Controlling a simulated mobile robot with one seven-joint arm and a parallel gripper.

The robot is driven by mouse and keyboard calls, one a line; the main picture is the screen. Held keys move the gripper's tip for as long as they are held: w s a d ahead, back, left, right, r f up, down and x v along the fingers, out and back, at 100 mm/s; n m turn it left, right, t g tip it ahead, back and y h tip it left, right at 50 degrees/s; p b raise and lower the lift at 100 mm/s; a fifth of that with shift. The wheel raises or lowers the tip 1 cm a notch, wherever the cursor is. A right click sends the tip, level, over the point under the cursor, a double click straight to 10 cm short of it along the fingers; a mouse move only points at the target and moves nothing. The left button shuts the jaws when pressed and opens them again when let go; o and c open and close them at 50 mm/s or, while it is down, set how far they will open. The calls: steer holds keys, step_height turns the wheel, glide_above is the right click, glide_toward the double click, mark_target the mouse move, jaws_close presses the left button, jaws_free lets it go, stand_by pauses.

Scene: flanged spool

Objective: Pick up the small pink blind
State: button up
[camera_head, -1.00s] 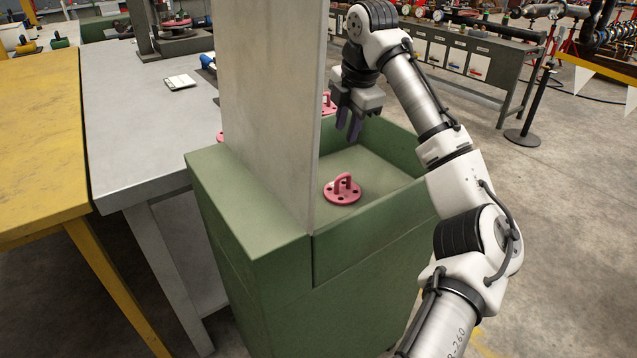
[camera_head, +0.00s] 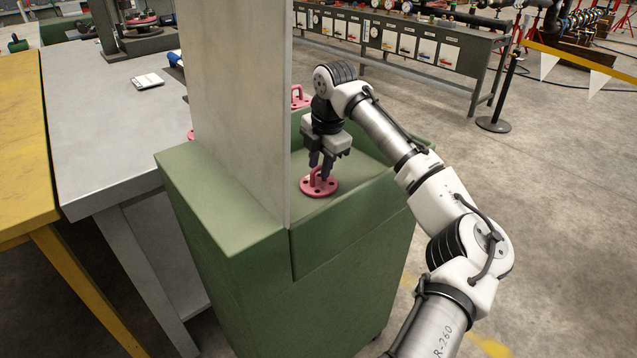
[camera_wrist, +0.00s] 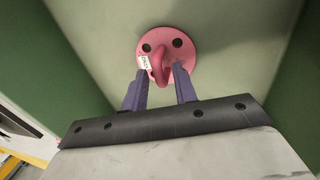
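The small pink blind (camera_head: 319,187) is a round flange with bolt holes and an upright loop handle. It lies flat on the floor of the green bin, right of the tall grey panel. I see a gap between the fingers and the handle.
The grey panel (camera_head: 235,100) rises from the green bin (camera_head: 225,205) close to the left of my gripper. The bin's walls surround the blind. Another pink part (camera_head: 300,97) shows behind, partly hidden. A grey table (camera_head: 105,130) stands at the left.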

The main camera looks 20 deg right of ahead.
steer(key=shift+w+a+f, duration=0.1)
steer(key=shift+w+f, duration=0.1)
steer(key=shift+f, duration=0.7)
steer(key=shift+c, duration=0.2)
jaws_close()
steer(key=shift+r, duration=0.1)
steer(key=shift+r, duration=0.1)
